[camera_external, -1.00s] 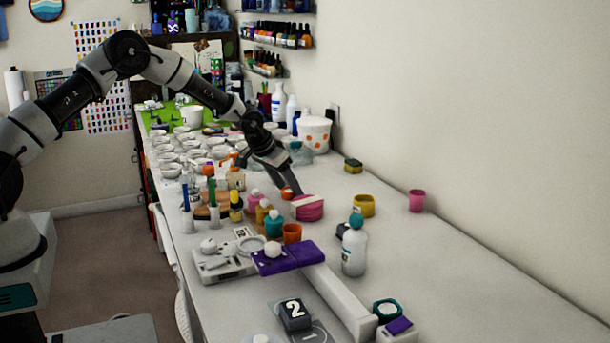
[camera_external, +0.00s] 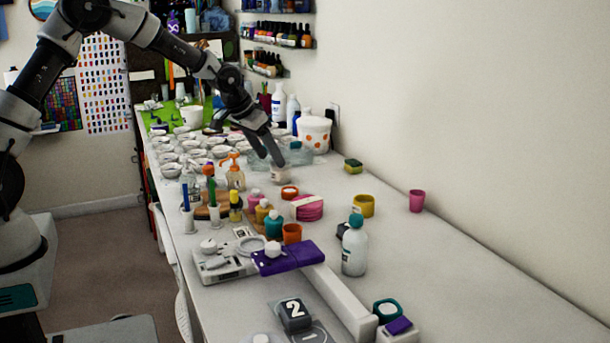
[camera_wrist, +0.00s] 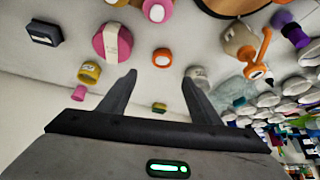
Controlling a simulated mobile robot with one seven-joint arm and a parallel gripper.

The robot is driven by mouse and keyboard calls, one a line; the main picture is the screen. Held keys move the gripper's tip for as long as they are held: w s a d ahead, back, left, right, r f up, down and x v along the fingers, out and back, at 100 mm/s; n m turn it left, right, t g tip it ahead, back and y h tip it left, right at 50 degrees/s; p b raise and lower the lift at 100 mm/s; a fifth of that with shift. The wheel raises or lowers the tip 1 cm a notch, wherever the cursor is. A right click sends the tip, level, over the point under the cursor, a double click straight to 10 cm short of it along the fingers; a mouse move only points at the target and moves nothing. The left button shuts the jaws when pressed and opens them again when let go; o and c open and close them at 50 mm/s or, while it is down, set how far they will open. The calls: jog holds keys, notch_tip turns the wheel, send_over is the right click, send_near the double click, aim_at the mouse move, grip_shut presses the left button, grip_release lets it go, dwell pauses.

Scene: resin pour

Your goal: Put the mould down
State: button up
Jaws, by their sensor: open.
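My gripper (camera_external: 277,160) is open, pointing down above the table's middle. Its two fingers also show in the wrist view (camera_wrist: 160,80), apart with nothing held between them. A round pink piece with a pale band (camera_external: 309,208) looks most like the mould, though I cannot be sure. It lies on the table, in front of and to the right of my gripper, and also shows at the wrist view's upper left (camera_wrist: 112,42). An orange pot (camera_external: 290,191) stands beside it. A small pale pot (camera_external: 278,174) is just below my fingertips; contact cannot be told.
Bottles and small pots crowd the left, with a teal-capped bottle (camera_external: 354,247) in front. Many white cups (camera_external: 185,150) and a dotted tub (camera_external: 314,133) stand behind. A yellow pot (camera_external: 363,206) and pink cup (camera_external: 417,201) stand at right. The right-hand table is mostly clear.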

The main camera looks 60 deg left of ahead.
jog(key=s+d+r+m, duration=0.2)
jog(key=s+d+r, duration=1.35)
jog(key=s, duration=0.25)
jog(key=s+d, duration=0.3)
jog(key=s, duration=0.7)
jog(key=s+d+m+h, duration=0.1)
jog(key=s+d, duration=0.3)
jog(key=s, duration=0.5)
jog(key=shift+s+d+h, duration=0.2)
jog(key=shift+s+h, duration=0.1)
jog(key=shift+s, duration=0.05)
jog(key=shift+o, duration=0.2)
jog(key=shift+r, duration=0.15)
